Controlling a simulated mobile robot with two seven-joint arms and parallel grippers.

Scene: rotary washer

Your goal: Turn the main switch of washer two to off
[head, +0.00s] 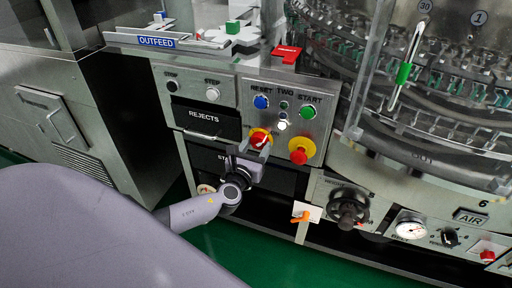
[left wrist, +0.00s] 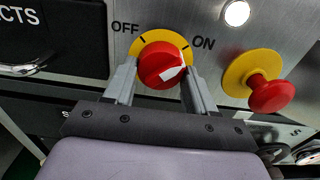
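The main switch is a red rotary knob (left wrist: 160,66) on a yellow disc, between the printed words OFF at left and ON at right. Its white pointer points right, towards the ON side. In the head view the knob (head: 259,138) sits on the panel labelled TWO. My left gripper (left wrist: 161,72) has one finger on each side of the knob, over the lower part of the disc. The fingers stand apart with the knob between them; firm contact cannot be made out. The left gripper (head: 257,153) also shows in the head view, just below the knob. My right gripper is out of view.
A red mushroom button (head: 299,156) on a yellow base is close to the right of the switch. RESET (head: 261,102) and START (head: 308,112) buttons and a lit white lamp (head: 282,125) are above. The REJECTS drawer (head: 206,119) is at left. A valve knob (head: 347,208) is lower right.

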